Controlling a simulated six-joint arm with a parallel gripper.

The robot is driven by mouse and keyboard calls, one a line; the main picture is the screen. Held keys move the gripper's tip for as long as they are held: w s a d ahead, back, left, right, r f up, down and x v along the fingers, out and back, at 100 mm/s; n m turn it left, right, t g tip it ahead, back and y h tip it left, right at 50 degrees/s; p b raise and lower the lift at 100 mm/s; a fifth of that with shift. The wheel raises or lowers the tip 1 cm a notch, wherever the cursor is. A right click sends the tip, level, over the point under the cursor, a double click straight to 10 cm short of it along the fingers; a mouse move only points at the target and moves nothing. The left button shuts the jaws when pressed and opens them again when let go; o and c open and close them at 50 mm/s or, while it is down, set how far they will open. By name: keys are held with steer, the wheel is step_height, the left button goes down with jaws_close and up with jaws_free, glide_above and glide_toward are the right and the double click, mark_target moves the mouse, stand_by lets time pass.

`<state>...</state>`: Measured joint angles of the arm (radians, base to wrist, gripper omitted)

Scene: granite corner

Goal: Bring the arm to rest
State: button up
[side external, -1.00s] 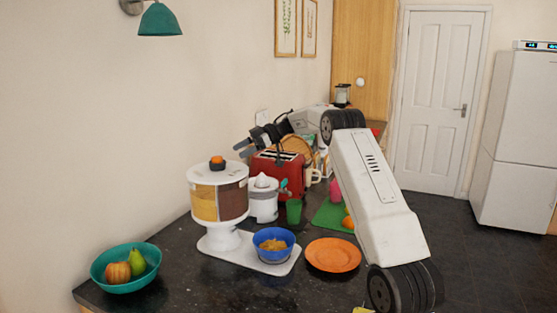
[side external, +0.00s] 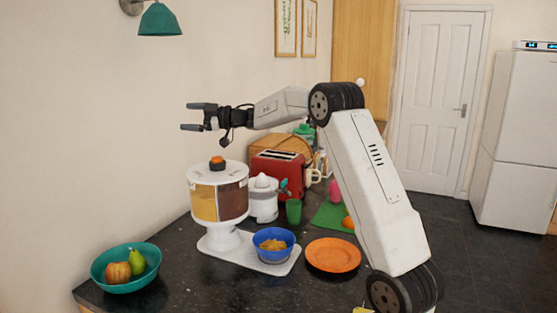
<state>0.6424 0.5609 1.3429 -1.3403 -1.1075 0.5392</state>
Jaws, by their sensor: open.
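My gripper (side external: 190,115) is in the side external view, at the upper left of the work area. Its two dark fingers point left and stand apart with nothing between them. It hangs in the air above the cereal dispenser (side external: 218,200), clear of the dispenser's orange-and-black knob (side external: 217,163). My forearm reaches left from the elbow, roughly level, in front of the plain wall.
On the dark counter (side external: 190,285) are a blue bowl (side external: 274,254) of cereal, an orange plate (side external: 333,255), a teal fruit bowl (side external: 127,284), a white juicer (side external: 263,203), a green cup (side external: 294,211) and a red toaster (side external: 277,168). A green lamp (side external: 160,20) hangs above.

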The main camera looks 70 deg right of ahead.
steer(key=a+m+t+h, duration=0.2)
steer(key=a+m+h, duration=0.1)
steer(key=a+h, duration=0.4)
steer(key=s+a+f+m+g+h, duration=0.1)
steer(key=s+a+f+m+g, duration=0.15)
steer(key=f, duration=0.35)
steer(key=s+a+f+m+g+h, duration=0.1)
steer(key=s+a+f+m+g, duration=0.15)
steer(key=a+f, duration=0.2)
steer(key=s+a+f+m+g, duration=0.1)
steer(key=s+a+f+g, duration=0.2)
steer(key=s+f, duration=0.3)
steer(key=s+a+f+m+g+y, duration=0.1)
steer(key=s+a+f+g, duration=0.3)
steer(key=s+f, duration=0.3)
steer(key=s+a+f+m+g, duration=0.2)
steer(key=s+f, duration=0.4)
steer(key=s, duration=0.6)
steer(key=shift+a+f+g, duration=0.4)
steer(key=shift+a+g, duration=0.3)
steer(key=shift+g, duration=0.5)
